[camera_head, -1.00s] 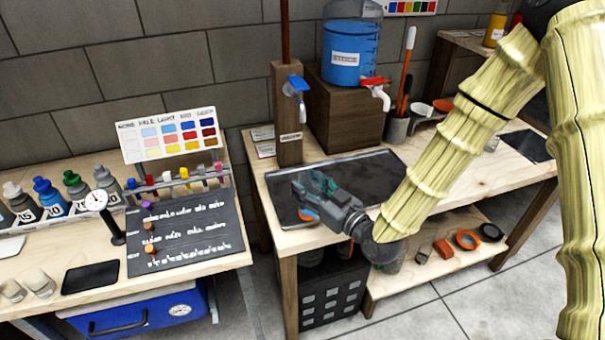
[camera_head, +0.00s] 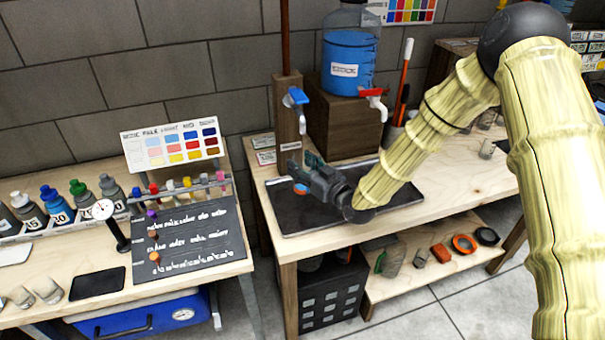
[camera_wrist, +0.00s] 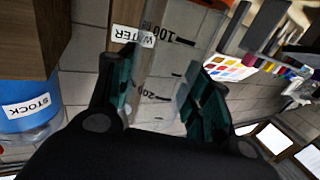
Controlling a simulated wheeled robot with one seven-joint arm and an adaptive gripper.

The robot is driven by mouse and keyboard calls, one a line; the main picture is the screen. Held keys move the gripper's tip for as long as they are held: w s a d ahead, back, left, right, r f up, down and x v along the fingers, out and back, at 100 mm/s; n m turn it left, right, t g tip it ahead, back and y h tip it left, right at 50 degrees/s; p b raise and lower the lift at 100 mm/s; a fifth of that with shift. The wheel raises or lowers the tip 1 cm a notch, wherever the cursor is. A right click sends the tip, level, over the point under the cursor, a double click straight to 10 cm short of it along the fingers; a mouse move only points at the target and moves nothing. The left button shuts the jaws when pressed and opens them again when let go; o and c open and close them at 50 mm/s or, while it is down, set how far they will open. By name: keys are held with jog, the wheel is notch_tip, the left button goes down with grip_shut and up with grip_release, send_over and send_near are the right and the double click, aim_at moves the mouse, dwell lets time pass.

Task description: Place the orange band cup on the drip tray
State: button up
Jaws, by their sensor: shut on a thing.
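A clear cup (camera_wrist: 157,85) with black volume marks sits between the fingers of my gripper (camera_head: 307,171) in the wrist view. In the head view an orange and blue patch of the cup (camera_head: 301,188) shows just below the fingers, and the fingers hide most of the rest. My gripper is shut on the cup. It is over the left part of the black drip tray (camera_head: 292,223), near the wooden post. The cup appears to be above the tray, apart from it.
A blue tap (camera_head: 295,97) on the wooden post (camera_head: 288,130) is above and behind my gripper. A blue stock container (camera_head: 347,65) with a red-handled tap stands on a wooden block to the right. The tray's front part is bare.

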jog(key=shift+f+p, duration=0.55)
jog(key=shift+f, duration=1.2)
jog(key=shift+f, duration=0.2)
jog(key=o, duration=1)
jog(key=shift+r, duration=0.1)
jog(key=shift+r, duration=0.15)
jog(key=v, duration=1.2)
